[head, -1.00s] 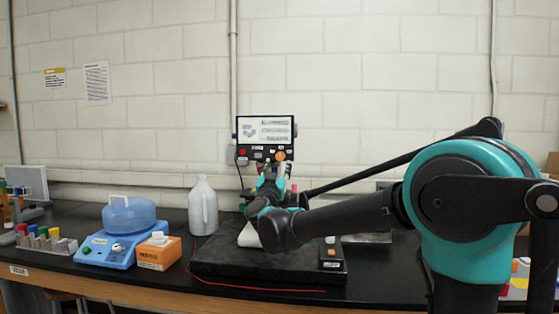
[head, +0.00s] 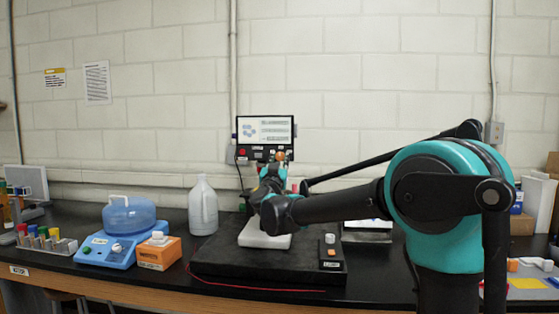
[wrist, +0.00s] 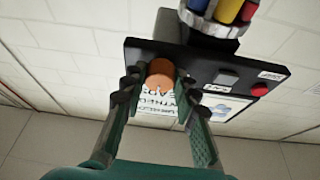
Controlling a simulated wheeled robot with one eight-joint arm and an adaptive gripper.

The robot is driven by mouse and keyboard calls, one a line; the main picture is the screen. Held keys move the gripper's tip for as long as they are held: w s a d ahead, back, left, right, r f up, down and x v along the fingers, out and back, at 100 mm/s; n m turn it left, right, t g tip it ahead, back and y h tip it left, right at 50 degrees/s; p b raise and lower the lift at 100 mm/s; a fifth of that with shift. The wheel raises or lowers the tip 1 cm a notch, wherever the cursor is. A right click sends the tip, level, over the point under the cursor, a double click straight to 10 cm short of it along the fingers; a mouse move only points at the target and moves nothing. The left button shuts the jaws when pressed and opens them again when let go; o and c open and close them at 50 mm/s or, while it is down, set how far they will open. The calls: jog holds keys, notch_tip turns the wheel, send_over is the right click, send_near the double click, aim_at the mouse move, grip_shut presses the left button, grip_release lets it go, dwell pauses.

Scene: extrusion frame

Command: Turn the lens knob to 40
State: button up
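An orange knob (wrist: 160,72) is mounted on the dark panel below a screen. It also shows small in the head view (head: 280,156), just above my arm's end. In the wrist view, the two fingers of my gripper (wrist: 158,80) stand apart on either side of the knob, with small gaps. The gripper is open and nothing is clamped. A pointer mark and the knob's scale cannot be read. In the head view my own wrist mostly hides the gripper (head: 273,172).
The screen (head: 264,130) sits above the panel. A red button (wrist: 262,90) and a grey button (wrist: 226,77) are beside the knob. A turret with coloured lenses (wrist: 216,14) hangs close by in the wrist view. A white jug (head: 203,208) stands left of the black platform (head: 215,256).

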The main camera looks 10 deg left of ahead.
grip_shut()
jog(key=shift+m, duration=0.3)
jog(key=m+h, duration=0.1)
jog(key=m, duration=0.2)
jog(key=m+g+h, duration=0.1)
jog(key=m+h, duration=0.1)
jog(key=m, duration=0.1)
jog(key=shift+a, duration=0.2)
jog(key=m+g+h, duration=0.1)
jog(key=m+h, duration=0.1)
jog(key=m, duration=0.3)
jog(key=shift+r, duration=0.1)
jog(key=shift+m+g+h, duration=0.4)
jog(key=shift+m+g, duration=0.6)
jog(key=shift+m, duration=1.1)
jog(key=o, duration=0.8)
grip_release()
jog(key=shift+o, duration=0.2)
